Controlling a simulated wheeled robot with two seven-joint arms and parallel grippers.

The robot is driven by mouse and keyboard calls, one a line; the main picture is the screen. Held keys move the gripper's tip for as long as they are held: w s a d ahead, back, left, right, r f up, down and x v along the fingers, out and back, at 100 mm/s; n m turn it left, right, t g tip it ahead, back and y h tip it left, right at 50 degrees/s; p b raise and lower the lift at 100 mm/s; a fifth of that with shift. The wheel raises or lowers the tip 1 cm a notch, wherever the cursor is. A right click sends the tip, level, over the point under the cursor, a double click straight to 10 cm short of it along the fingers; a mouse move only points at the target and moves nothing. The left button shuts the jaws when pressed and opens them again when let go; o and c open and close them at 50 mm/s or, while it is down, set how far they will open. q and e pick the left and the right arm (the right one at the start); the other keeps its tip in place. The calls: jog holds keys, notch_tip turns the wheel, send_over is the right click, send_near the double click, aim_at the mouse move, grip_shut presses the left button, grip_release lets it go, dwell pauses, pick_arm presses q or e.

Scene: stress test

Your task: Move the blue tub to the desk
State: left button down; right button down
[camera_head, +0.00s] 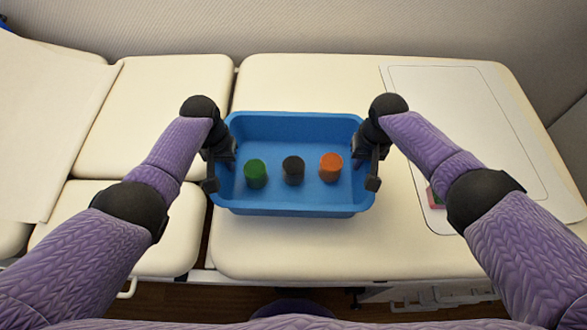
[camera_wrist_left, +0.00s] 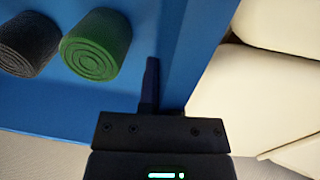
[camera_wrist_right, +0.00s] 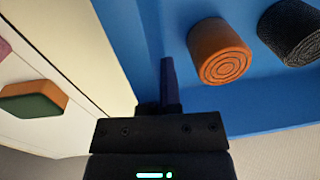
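The blue tub (camera_head: 290,208) is over the cream padded couch (camera_head: 330,255), upright; I cannot tell whether it touches the couch. Inside stand a green roll (camera_head: 256,173), a black roll (camera_head: 293,169) and an orange roll (camera_head: 331,166) in a row. My left gripper (camera_head: 212,170) is at the tub's left wall and my right gripper (camera_head: 377,168) at its right wall. In each wrist view one finger shows inside the tub against the wall (camera_wrist_left: 190,60); the other finger is mostly hidden by the wall. Both appear shut on the walls. No desk is recognisable.
A pale sheet (camera_head: 470,110) lies on the couch's right part, with a small pink and green block (camera_head: 436,197) partly hidden by my right arm. The block shows in the right wrist view (camera_wrist_right: 34,100). A patterned wall (camera_head: 300,25) stands behind the couch.

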dwell(0.3)
